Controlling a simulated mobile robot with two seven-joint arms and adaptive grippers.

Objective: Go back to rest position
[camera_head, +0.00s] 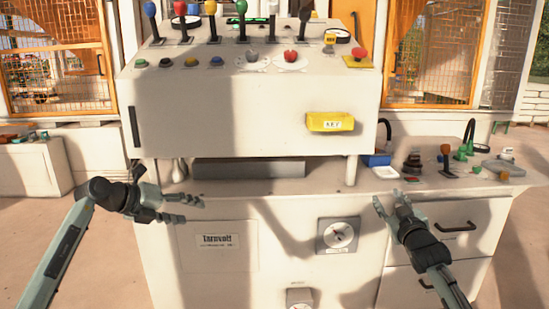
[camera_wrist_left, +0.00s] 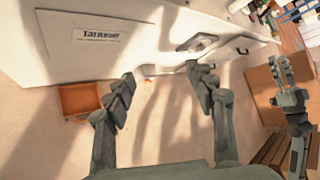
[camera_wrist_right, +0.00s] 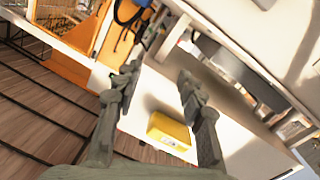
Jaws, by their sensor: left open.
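My left gripper (camera_head: 188,208) is low in front of the white press machine (camera_head: 245,112), left of centre, above its labelled plate (camera_head: 217,246). In the left wrist view its fingers (camera_wrist_left: 160,75) are spread with nothing between them. My right gripper (camera_head: 389,198) is in front of the counter, right of the round dial (camera_head: 338,235). In the right wrist view its fingers (camera_wrist_right: 158,76) are apart and empty; the yellow KEY box (camera_wrist_right: 168,131) shows behind them. My right gripper also appears at the right edge of the left wrist view (camera_wrist_left: 290,85).
The console top carries several coloured levers and buttons, with a red knob (camera_head: 359,54) at right. The yellow KEY box (camera_head: 330,122) is on its front. A grey slab (camera_head: 249,169) sits under the console. Small items, including a blue-white tray (camera_head: 377,159), are on the right counter.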

